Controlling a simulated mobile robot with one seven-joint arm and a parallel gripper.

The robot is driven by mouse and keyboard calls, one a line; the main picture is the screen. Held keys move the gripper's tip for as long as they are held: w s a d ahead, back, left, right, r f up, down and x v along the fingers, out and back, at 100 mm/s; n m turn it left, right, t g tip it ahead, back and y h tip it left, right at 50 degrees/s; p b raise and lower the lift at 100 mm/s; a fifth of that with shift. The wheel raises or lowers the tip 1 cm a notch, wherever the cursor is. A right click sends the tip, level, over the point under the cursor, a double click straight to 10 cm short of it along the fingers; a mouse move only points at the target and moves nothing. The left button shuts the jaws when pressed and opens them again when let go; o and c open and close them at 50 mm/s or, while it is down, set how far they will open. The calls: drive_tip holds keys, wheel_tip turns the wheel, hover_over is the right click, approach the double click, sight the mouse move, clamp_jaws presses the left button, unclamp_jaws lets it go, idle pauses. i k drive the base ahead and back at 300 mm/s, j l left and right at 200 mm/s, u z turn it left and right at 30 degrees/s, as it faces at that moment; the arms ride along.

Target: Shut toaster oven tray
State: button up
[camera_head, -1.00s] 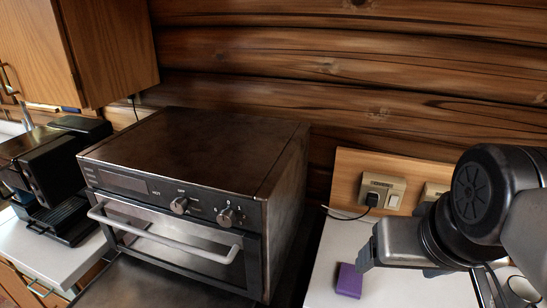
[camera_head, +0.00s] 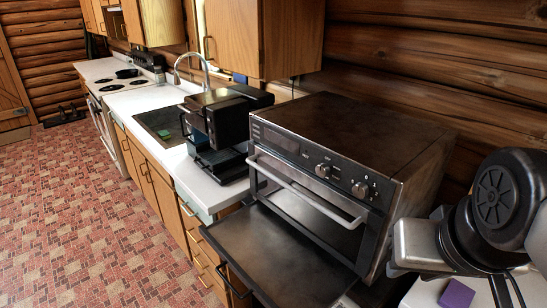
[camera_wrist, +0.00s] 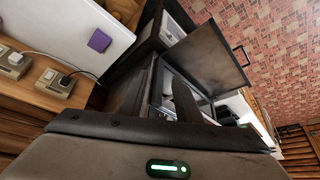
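The toaster oven (camera_head: 345,150) is a dark metal box with two knobs and a pale bar handle (camera_head: 305,188) on its front. Its dark flat tray (camera_head: 285,250) sticks far out below the front, with a dark handle (camera_head: 234,281) at its outer edge. In the wrist view the tray (camera_wrist: 208,58) is at upper centre right, its handle (camera_wrist: 241,54) toward the floor. My gripper (camera_wrist: 185,103) shows a dark finger in front of the oven area in the wrist view; no grip on anything shows. In the head view my arm is right of the oven, its fingertips not clear.
A black coffee machine (camera_head: 225,125) stands left of the oven on the white counter. A purple block (camera_head: 457,294) lies on the counter below my arm. Wall sockets (camera_wrist: 53,80) show in the wrist view. The patterned floor (camera_head: 100,210) left of the tray is clear.

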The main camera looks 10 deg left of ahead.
sight(281, 266)
drive_tip(key=k+u, duration=0.1)
drive_tip(key=u, duration=1.15)
drive_tip(key=j+z, duration=0.3)
drive_tip(key=i+j+z, duration=0.1)
drive_tip(key=z, duration=0.25)
